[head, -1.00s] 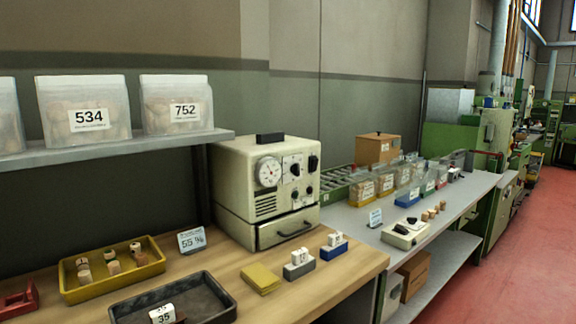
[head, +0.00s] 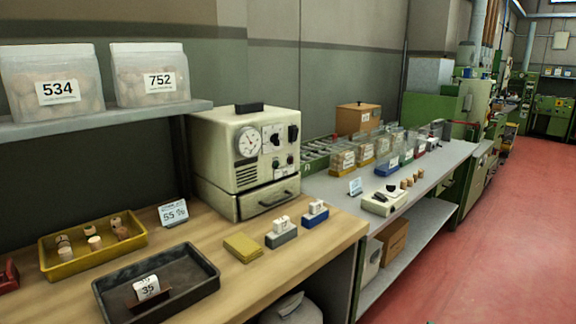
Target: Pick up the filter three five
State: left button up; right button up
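A white piece marked 35 (head: 147,286), which fits the filter three five, is in the black tray (head: 205,262) at the front left of the wooden bench. It seems to rest on a small dark brown holder; its underside is hidden. Two small white blocks stand on a grey base (head: 281,240) and a blue base (head: 315,218) to the right; their marks are too small to read.
A yellow tray (head: 75,277) with several corks lies behind the black tray. A 55 % sign (head: 173,213), a yellow pad (head: 243,247) and a cream machine with a dial (head: 225,185) share the bench. A shelf (head: 100,124) with bags marked 534 and 752 overhangs the left.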

aim_at(316, 208)
jog(key=i+l+u, duration=0.4)
jog(key=l+u, duration=0.25)
jog(key=i+l+u, duration=0.3)
jog(key=l+u, duration=0.3)
